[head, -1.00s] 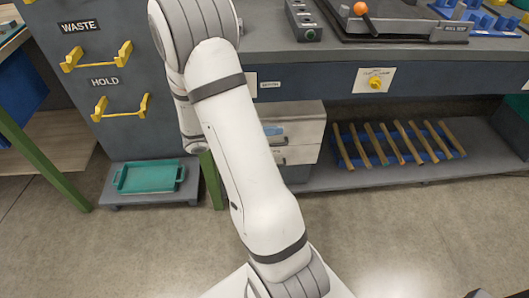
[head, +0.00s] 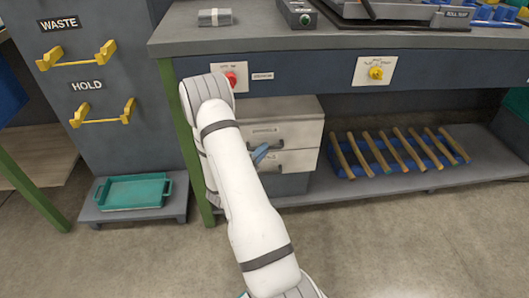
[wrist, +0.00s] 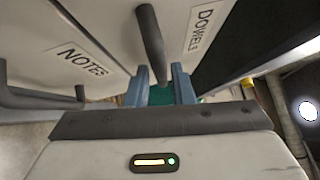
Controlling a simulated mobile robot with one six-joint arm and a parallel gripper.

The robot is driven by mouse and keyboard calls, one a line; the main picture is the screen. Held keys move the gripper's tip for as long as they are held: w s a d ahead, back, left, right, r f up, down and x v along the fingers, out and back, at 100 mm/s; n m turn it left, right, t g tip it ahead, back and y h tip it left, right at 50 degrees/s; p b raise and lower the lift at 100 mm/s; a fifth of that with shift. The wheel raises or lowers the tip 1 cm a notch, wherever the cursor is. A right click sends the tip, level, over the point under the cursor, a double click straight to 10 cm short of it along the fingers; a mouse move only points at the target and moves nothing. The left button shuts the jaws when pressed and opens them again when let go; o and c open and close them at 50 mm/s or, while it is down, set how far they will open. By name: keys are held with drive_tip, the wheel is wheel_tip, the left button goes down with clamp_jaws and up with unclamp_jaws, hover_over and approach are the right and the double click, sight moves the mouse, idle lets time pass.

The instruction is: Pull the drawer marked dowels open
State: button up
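The drawer marked dowels (wrist: 215,12) shows in the wrist view with a white label beside its dark bar handle (wrist: 148,35). A second drawer, marked notes (wrist: 75,30), is next to it with its own handle (wrist: 40,98). Both drawers look shut. My gripper (wrist: 160,80) is open, its blue fingers on either side of the near end of the dowels handle; I cannot tell whether they touch it. In the head view my gripper (head: 260,153) is at the front of the pale drawer unit (head: 285,108), where labels are too small to read.
The workbench (head: 330,38) overhangs the drawer unit, with a red knob (head: 231,78) and yellow knob (head: 376,73) on its front. A blue rack (head: 372,158) with several wooden bars sits on the lower shelf. A teal tray (head: 133,192) lies at left. The floor in front is clear.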

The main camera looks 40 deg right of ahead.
drive_tip(key=shift+x, duration=1.1)
clamp_jaws()
